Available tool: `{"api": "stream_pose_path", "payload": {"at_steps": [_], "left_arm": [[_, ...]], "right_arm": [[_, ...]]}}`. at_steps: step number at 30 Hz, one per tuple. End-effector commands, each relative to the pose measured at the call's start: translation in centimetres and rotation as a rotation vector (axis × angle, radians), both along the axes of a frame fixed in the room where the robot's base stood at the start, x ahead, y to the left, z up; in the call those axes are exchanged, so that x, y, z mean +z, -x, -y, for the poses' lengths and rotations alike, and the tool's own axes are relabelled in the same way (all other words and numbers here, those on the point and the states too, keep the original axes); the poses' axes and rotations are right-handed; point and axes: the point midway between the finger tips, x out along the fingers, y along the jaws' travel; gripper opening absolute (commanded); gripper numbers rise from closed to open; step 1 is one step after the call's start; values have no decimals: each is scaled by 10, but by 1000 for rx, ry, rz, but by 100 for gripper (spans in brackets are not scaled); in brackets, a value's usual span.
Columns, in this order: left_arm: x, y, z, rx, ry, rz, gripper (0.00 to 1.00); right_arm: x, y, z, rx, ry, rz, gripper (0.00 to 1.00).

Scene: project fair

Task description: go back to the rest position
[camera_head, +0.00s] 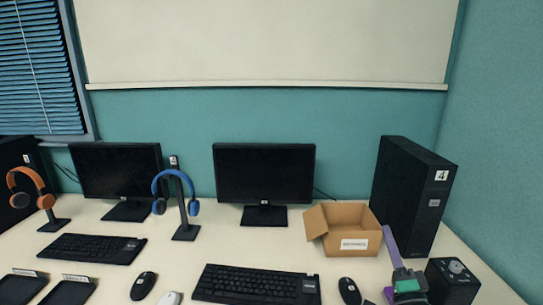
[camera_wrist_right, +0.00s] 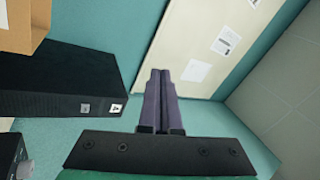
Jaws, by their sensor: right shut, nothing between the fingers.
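My right gripper (camera_head: 388,235) shows at the lower right of the head view, purple fingers pointing up and away. It stands in front of the open cardboard box's right side and the black computer tower. In the right wrist view, its two fingers (camera_wrist_right: 160,75) lie side by side, closed, with nothing between them. They point towards a pale board, and no object touches them. My left gripper is in neither view.
The cardboard box (camera_head: 345,243) and black tower (camera_head: 412,195) stand at the right, near a black knobbed box (camera_head: 451,282). Two monitors, including one in the middle (camera_head: 264,172), keyboards (camera_head: 255,285), mice and headphone stands fill the desk. A pale board (camera_wrist_right: 195,45) hangs on the wall.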

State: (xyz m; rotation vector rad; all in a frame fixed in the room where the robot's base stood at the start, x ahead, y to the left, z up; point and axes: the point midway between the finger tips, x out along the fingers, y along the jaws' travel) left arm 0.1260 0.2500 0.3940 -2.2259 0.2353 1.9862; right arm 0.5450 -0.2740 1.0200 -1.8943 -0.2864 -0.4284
Motion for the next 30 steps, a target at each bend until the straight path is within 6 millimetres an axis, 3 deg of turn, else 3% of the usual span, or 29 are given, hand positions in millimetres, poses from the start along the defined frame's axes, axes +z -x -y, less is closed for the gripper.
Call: {"api": "stream_pose_path", "payload": {"at_steps": [4, 6, 8, 12, 15, 22, 30], "left_arm": [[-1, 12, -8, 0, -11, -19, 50], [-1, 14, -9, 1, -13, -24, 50], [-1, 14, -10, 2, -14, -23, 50], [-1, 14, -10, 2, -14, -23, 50], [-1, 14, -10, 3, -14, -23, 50], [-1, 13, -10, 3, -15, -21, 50], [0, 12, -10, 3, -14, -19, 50]], "right_arm": [[-60, 22, -75, 232, 424, -218, 0], [-104, 45, -101, 350, 640, -373, 0], [-141, 69, -112, 434, 798, -511, 0], [-202, 124, -107, 558, 1061, -803, 0], [-228, 162, -91, 605, 1194, -994, 0], [-249, 243, -44, 636, 1400, -1401, 0], [-356, 231, -47, 676, 1395, -1431, 0]]}}
